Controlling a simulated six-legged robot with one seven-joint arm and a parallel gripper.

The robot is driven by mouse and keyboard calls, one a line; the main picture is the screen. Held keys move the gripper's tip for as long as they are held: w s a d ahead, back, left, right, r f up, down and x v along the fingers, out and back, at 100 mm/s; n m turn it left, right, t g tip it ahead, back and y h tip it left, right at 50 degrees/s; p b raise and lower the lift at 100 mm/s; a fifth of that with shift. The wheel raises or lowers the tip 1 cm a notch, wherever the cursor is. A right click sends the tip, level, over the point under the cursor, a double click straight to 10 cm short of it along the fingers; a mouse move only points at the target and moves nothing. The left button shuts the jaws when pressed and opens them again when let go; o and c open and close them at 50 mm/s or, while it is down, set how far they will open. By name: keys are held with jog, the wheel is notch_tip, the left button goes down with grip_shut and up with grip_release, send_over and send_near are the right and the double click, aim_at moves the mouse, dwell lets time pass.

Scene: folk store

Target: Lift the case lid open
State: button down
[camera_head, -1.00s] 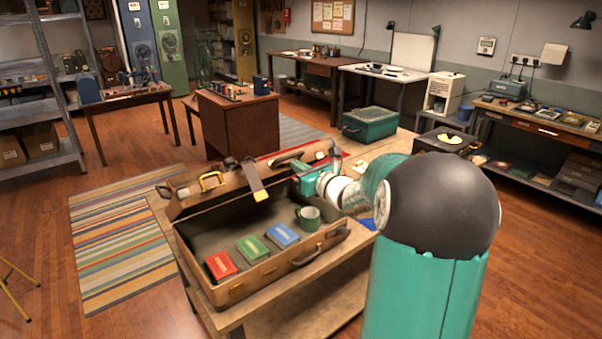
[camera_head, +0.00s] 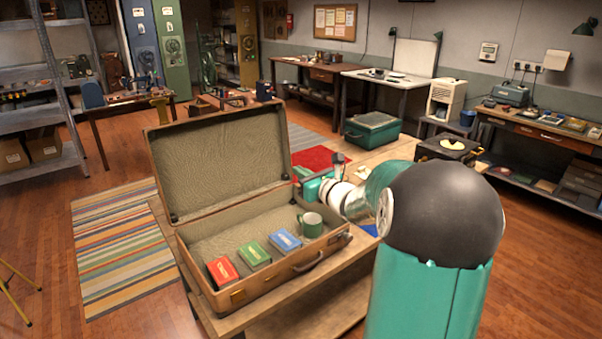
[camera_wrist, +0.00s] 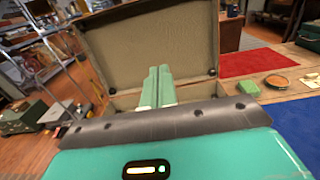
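The brown suitcase stands on a wooden table, with its lid (camera_head: 215,155) raised steeply and leaning slightly back, its lining showing. The open case bottom (camera_head: 268,281) holds a red box (camera_head: 222,271), a green box (camera_head: 254,255), a blue box (camera_head: 285,240) and a green mug (camera_head: 311,225). My gripper (camera_head: 303,178) is at the right end of the case, near the lid's hinge side. In the wrist view its two green fingers (camera_wrist: 158,72) lie side by side, shut with nothing visible between them, in front of the lid (camera_wrist: 150,40). Whether they touch the lid is unclear.
The table (camera_head: 325,273) has a red mat (camera_head: 322,157) behind the case. A green box (camera_head: 371,124) and a black record player (camera_head: 448,146) stand beyond, to the right. Workbenches line the back wall. A striped rug (camera_head: 110,240) lies on clear floor at left.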

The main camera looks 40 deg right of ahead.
jog(key=s, duration=1)
jog(key=shift+s+d, duration=0.25)
jog(key=shift+s, duration=0.15)
dwell(0.4)
jog(key=s+a+f+n+g+y, duration=0.1)
jog(key=s+a+n+g+y, duration=0.3)
jog(key=a+n, duration=0.75)
jog(key=s+a+f+n+g+y, duration=0.1)
jog(key=a+n+g+y, duration=0.35)
jog(key=a, duration=1.15)
jog(key=s+a+n+g+h, duration=0.1)
jog(key=s+n+h, duration=0.3)
jog(key=n, duration=0.5)
jog(key=s+a+f+n+g+h, duration=0.1)
jog(key=s+a+n+g+h, duration=0.1)
jog(key=s+n+h, duration=0.3)
jog(key=s+n+g, duration=0.1)
jog(key=s+n, duration=0.3)
jog(key=n, duration=0.1)
jog(key=shift+s+a+f+n, duration=0.3)
